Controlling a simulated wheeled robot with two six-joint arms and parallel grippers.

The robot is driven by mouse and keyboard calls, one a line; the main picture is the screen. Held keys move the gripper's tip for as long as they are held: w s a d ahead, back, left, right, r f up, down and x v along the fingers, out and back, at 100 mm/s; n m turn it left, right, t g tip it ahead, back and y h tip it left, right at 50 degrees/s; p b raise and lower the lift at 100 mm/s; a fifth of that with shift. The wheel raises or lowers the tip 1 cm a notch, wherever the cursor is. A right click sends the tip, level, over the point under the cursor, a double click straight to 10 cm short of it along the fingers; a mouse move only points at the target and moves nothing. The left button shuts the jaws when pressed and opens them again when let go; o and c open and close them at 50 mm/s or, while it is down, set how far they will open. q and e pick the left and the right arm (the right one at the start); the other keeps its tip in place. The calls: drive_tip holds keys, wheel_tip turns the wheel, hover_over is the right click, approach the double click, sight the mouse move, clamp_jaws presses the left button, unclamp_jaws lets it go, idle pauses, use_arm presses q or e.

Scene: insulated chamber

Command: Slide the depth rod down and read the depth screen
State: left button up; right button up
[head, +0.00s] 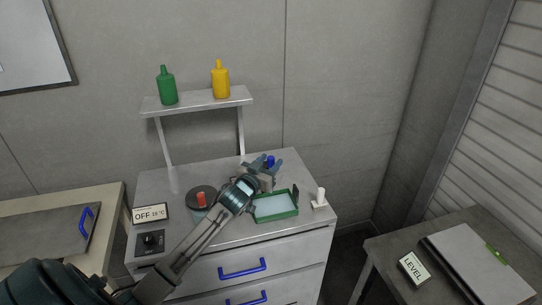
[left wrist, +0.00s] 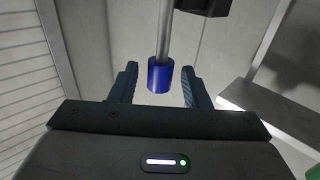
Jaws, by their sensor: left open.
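A thin grey rod (left wrist: 167,35) with a blue cylindrical grip (left wrist: 160,75) at its end shows in the left wrist view. In the head view only the blue grip (head: 270,160) shows, small, above the back of the grey cabinet top. My left gripper (head: 264,166) is open. Its fingers stand on either side of the blue grip, with gaps visible on both sides. A dark block (left wrist: 203,8) is near the rod at the top of the wrist view. I cannot make out any screen labelled depth. My right gripper is out of view.
The cabinet (head: 152,188) carries a green-rimmed tray (head: 276,215), a round pot with a red knob (head: 201,198), an "OFF 16 °C" display (head: 150,213) and a white post (head: 320,198). Two bottles stand on the shelf (head: 197,102). A "LEVEL" sign (head: 413,268) is on the right table.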

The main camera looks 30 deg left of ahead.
use_arm(q)
drive_tip(key=shift+w+r, duration=0.1)
drive_tip(key=shift+w, duration=0.45)
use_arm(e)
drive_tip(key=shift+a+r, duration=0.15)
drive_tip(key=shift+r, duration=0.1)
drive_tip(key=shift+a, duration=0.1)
